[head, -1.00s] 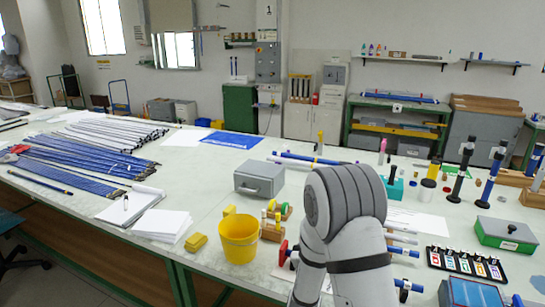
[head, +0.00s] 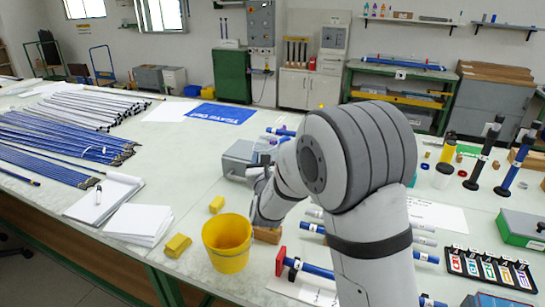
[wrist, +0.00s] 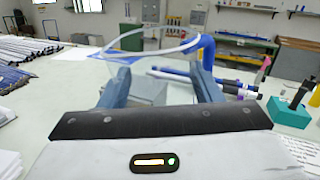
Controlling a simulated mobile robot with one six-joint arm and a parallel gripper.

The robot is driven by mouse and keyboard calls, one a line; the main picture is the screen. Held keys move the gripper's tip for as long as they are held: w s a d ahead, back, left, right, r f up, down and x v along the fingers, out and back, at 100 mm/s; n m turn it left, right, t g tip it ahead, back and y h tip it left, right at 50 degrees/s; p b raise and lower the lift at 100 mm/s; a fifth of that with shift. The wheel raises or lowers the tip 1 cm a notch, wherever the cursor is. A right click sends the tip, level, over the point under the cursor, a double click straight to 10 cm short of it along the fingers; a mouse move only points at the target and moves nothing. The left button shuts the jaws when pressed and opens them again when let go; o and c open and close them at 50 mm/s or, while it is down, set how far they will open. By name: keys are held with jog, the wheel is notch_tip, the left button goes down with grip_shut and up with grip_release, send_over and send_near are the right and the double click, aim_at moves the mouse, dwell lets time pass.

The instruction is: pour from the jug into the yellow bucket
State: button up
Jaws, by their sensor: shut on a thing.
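The yellow bucket (head: 227,248) stands upright on the table in the head view, left of my arm. Its mouth faces up and its inside looks empty from here. My gripper (head: 263,178) is just behind and right of the bucket, above the table, partly hidden by my own arm. In the wrist view my gripper (wrist: 161,80) is shut on the clear jug (wrist: 150,42), which has a blue handle (wrist: 208,50) on the right. The jug's contents and exact tilt are hard to tell. The bucket is not in the wrist view.
A grey box (head: 237,158) stands behind my gripper. A wooden block (head: 267,235) is right of the bucket, with blue rods beyond. Paper stacks (head: 138,222) lie to the left.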

jog(key=shift+s+a+f+n+t+y+b, duration=0.15)
jog(key=shift+s+a+f+n+t+b, duration=0.15)
jog(key=shift+a+n+b, duration=0.3)
jog(key=shift+s+a+f+n+t+y+b, duration=0.2)
jog(key=shift+s+a+n+t+b, duration=0.25)
jog(key=shift+b, duration=0.2)
jog(key=shift+s+a+n+t+b, duration=0.4)
jog(key=shift+a+n+b, duration=0.3)
jog(key=shift+b, duration=0.35)
jog(key=shift+s+r, duration=0.1)
